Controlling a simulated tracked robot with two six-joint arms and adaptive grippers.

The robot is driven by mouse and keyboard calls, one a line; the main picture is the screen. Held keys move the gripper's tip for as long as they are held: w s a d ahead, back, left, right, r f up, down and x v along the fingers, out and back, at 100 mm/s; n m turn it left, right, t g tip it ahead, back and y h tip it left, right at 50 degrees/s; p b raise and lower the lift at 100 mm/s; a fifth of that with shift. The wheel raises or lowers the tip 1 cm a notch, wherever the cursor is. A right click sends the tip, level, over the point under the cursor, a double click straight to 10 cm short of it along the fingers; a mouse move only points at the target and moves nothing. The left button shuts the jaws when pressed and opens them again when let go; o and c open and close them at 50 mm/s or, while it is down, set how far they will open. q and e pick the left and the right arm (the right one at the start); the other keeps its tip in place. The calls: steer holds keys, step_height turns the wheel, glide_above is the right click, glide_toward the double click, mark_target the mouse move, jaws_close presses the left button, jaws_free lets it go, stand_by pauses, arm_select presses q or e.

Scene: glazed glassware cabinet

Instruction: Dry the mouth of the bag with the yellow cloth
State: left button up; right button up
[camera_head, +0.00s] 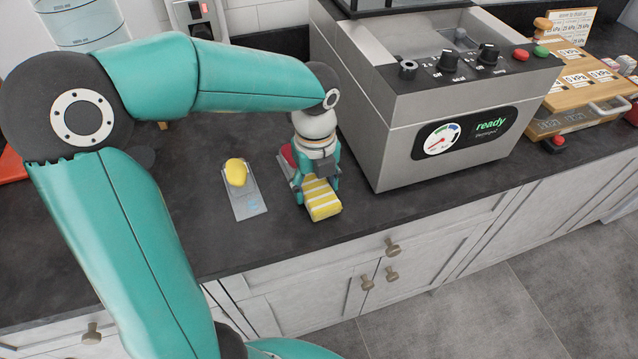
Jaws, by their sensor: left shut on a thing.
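My left gripper (318,184) points down over the counter and is shut on the yellow-and-white striped cloth (324,204). The cloth hangs low near the counter's front edge; whether it touches anything beneath is hard to tell. Just behind and left of the gripper, a flat greyish piece with a red item (287,155) shows partly; it may be a filled bag, and the gripper hides most of it. To the left lies a flat grey pouch-like piece (248,205) with a yellow item (236,172) at its far end and a small blue mark near its front. My right gripper is out of view.
A large steel machine (400,135) with knobs and a "ready" display stands close to the right of the gripper. A wooden board with a sign (585,75) is farther right. A clear container (82,22) stands at the back left. The dark counter (200,235) is bare at front left.

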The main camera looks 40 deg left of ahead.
arm_select(q)
steer(key=shift+s+a+f, duration=0.1)
steer(key=shift+s+a, duration=0.1)
steer(key=shift+s, duration=0.25)
steer(key=shift+s+a, duration=0.2)
steer(key=shift+s, duration=0.25)
steer(key=shift+w, duration=0.15)
steer(key=shift+w+d, duration=0.3)
steer(key=shift+w, duration=0.25)
steer(key=shift+w+d, duration=0.3)
steer(key=shift+w, duration=0.25)
steer(key=shift+s+a, duration=0.1)
steer(key=shift+s, duration=0.05)
steer(key=shift+s+a+f, duration=0.1)
steer(key=shift+s+a, duration=0.15)
steer(key=shift+s, duration=0.35)
steer(key=shift+s+a+f, duration=0.1)
steer(key=shift+s+a, duration=0.1)
steer(key=shift+s, duration=0.4)
steer(key=shift+w+r, duration=0.1)
steer(key=shift+w, duration=0.05)
